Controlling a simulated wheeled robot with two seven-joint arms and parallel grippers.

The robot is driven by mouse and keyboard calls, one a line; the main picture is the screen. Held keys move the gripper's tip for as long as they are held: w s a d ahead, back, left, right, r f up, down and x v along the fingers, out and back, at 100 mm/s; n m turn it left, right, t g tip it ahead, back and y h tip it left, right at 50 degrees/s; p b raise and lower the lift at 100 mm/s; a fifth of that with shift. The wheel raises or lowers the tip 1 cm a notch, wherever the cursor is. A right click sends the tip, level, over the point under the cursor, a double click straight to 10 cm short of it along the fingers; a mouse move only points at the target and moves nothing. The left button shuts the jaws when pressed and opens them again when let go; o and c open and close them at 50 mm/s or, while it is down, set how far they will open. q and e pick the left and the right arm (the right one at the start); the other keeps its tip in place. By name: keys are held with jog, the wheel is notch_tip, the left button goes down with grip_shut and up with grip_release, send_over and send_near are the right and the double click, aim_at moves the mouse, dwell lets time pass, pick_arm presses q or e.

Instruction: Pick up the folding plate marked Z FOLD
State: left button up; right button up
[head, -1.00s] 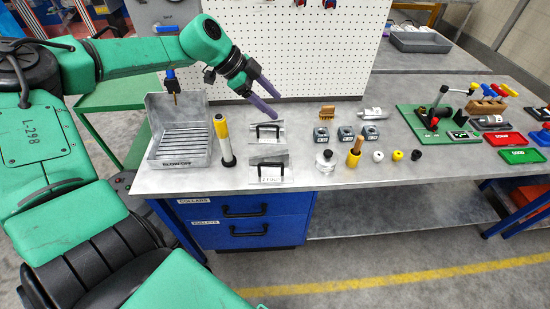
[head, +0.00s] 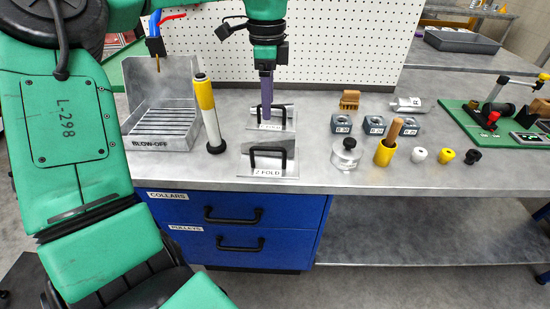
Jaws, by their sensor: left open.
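The folding plate marked Z FOLD (head: 260,171) lies near the front edge of the grey bench, with a black bar handle standing up from it. A second handled plate (head: 285,119) lies just behind it; its label is partly hidden, and its first letter is not readable. My left gripper (head: 267,112) points down with purple fingers, seen side-on so that they overlap. It is open and empty. In the picture its fingertips cross the rear plate's handle, behind the Z FOLD plate's handle; I cannot tell whether they touch it. My right gripper is out of view.
A blow-off tray (head: 160,143) and a yellow-topped cylinder (head: 209,115) stand left of the plates. A silver weight (head: 345,154), a yellow cup with a wooden handle (head: 387,146) and several grey blocks stand to the right. A pegboard (head: 350,40) stands behind.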

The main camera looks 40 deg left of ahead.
aim_at(271, 140)
pick_arm(q)
jog(key=f, duration=0.5)
jog(key=f+p, duration=0.1)
jog(key=f, duration=0.5)
jog(key=shift+w+d+f, duration=0.1)
jog(key=shift+d+f, duration=0.05)
jog(key=shift+d, duration=0.05)
jog(key=shift+w+a+f, duration=0.1)
jog(key=shift+f, duration=0.35)
jog(key=shift+r, duration=0.1)
grip_shut()
